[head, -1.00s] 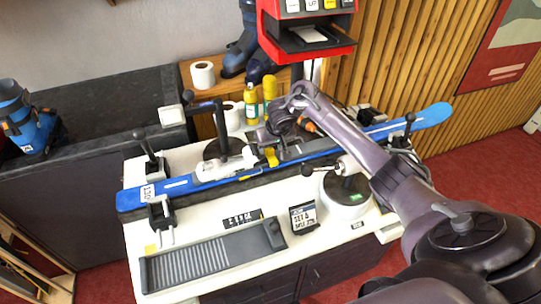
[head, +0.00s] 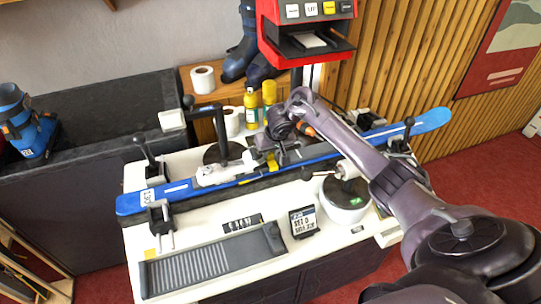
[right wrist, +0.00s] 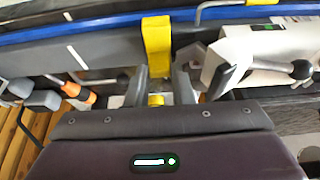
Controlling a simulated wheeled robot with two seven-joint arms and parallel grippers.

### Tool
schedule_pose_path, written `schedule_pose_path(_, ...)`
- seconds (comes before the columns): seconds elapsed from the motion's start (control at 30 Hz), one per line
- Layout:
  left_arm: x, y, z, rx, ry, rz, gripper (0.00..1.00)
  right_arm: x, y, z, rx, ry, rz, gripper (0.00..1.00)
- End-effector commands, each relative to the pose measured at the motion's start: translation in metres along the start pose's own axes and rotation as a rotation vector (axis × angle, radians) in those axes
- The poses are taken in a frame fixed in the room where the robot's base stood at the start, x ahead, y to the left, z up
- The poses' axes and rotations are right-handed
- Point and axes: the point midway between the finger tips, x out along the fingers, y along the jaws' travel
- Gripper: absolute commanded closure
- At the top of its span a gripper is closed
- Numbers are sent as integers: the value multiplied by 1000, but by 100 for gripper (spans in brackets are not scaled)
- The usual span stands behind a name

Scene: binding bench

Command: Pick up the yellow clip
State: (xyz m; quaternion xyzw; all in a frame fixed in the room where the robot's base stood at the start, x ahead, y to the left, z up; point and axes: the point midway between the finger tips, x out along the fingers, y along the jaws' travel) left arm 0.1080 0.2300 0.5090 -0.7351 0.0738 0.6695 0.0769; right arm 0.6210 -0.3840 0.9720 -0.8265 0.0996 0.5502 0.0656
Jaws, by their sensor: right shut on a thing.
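The yellow clip (head: 272,163) is a small bright piece at the middle of the blue ski (head: 205,184), beside the white ski binding (head: 215,174). In the right wrist view the yellow clip (right wrist: 157,45) is upright against the ski's edge. My right gripper (right wrist: 160,88) is shut on it, with one finger on each side and a bit of yellow showing lower between the fingers. In the head view my right gripper (head: 276,148) is over the ski and partly hidden by its own wrist. My left gripper is not in view.
The ski lies in clamps on a white bench (head: 135,240). A grey ridged tray (head: 200,263) and a small sign (head: 304,222) are in front. A round white-sided device (head: 345,203) is at right.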

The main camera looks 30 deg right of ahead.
Motion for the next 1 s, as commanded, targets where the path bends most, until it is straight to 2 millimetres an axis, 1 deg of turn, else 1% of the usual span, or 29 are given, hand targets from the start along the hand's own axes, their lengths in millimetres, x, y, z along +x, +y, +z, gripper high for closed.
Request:
schedule_pose_path(0.03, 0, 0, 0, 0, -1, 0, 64, 1, 0, 3, -4, -8, 1, 100)
schedule_pose_path(0.13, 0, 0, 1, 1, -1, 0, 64, -5, 0, 0, -4, -7, 1, 100)
schedule_pose_path(0.27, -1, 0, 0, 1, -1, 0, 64, -20, -1, -8, -3, -3, -2, 100)
schedule_pose_path(0.37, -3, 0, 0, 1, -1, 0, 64, -40, -1, -17, -2, 0, -2, 100)
schedule_pose_path(0.43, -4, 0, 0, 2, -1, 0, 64, -59, -1, -25, -3, 3, -2, 100)
schedule_pose_path(0.5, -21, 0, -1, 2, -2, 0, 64, -85, 0, -36, -4, 2, 0, 100)
schedule_pose_path(0.53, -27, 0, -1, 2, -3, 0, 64, -94, 0, -40, -3, 1, 1, 100)
schedule_pose_path(0.6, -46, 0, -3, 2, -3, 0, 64, -113, 1, -47, -3, -1, 4, 100)
schedule_pose_path(0.7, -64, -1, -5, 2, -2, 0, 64, -134, 1, -56, -3, 0, 3, 100)
schedule_pose_path(0.83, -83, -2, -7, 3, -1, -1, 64, -158, 1, -66, -4, 0, 3, 100)
schedule_pose_path(1.0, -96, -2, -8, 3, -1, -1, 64, -177, 0, -73, -3, -1, 2, 100)
